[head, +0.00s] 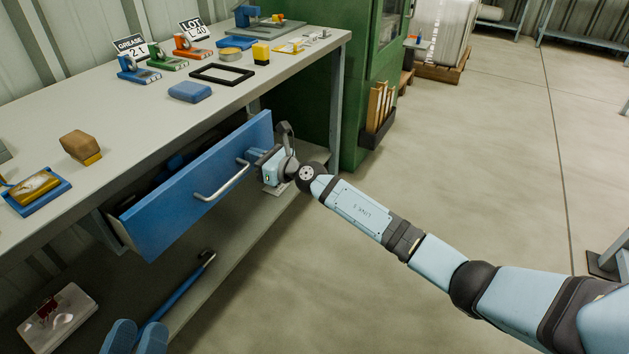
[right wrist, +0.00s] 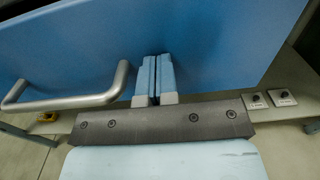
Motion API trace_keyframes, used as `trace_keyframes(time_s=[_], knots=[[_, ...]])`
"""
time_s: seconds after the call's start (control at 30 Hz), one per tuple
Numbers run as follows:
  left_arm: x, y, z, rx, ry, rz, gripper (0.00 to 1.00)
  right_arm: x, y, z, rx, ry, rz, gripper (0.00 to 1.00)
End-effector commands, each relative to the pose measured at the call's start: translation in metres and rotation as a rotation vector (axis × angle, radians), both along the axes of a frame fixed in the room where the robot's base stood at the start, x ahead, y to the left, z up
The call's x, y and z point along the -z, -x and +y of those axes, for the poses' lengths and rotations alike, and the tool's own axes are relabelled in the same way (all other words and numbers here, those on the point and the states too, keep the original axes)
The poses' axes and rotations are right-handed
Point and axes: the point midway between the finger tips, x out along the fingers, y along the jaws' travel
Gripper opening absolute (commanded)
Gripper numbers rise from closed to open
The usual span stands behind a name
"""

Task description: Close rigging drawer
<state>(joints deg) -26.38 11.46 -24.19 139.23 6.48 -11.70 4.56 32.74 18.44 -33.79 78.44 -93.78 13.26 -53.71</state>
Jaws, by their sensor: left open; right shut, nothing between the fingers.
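The blue rigging drawer (head: 165,212) stands pulled out under the workbench, with its front tilted in the picture and dark contents partly visible behind it. A silver bar handle (head: 222,182) is on its front. My right gripper (head: 252,158) is at the drawer front, just right of the handle. In the right wrist view its shut, empty fingers (right wrist: 153,75) point at the blue drawer front (right wrist: 215,45), beside the handle's end (right wrist: 65,103); I cannot tell whether they touch it. My left gripper (head: 135,337) shows at the bottom edge, open and empty, away from the drawer.
A lower shelf holds a blue-handled tool (head: 180,290) and a clear-lidded box (head: 57,318). A green cabinet (head: 375,60) stands right; floor is open.

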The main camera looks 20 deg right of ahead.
Motion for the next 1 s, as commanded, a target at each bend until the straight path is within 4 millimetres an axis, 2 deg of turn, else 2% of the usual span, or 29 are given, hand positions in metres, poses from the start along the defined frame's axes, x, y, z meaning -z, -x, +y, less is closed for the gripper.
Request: trace_keyframes(time_s=[0.03,0.2,0.4,1.0], knots=[[0.007,-0.001,0.0,0.004,-0.008,0.01,0.43,0.003,-0.01,0.008,0.0,-0.001,-0.001,0.0],[0.022,-0.002,-0.001,0.019,-0.032,0.054,0.43,0.003,-0.035,0.027,0.0,-0.001,-0.001,0.0],[0.034,-0.003,-0.003,0.032,-0.051,0.09,0.43,0.002,-0.052,0.04,0.001,0.0,0.0,0.0],[0.037,-0.004,-0.003,0.037,-0.059,0.104,0.43,-0.005,-0.061,0.045,0.004,-0.004,-0.007,0.0]])
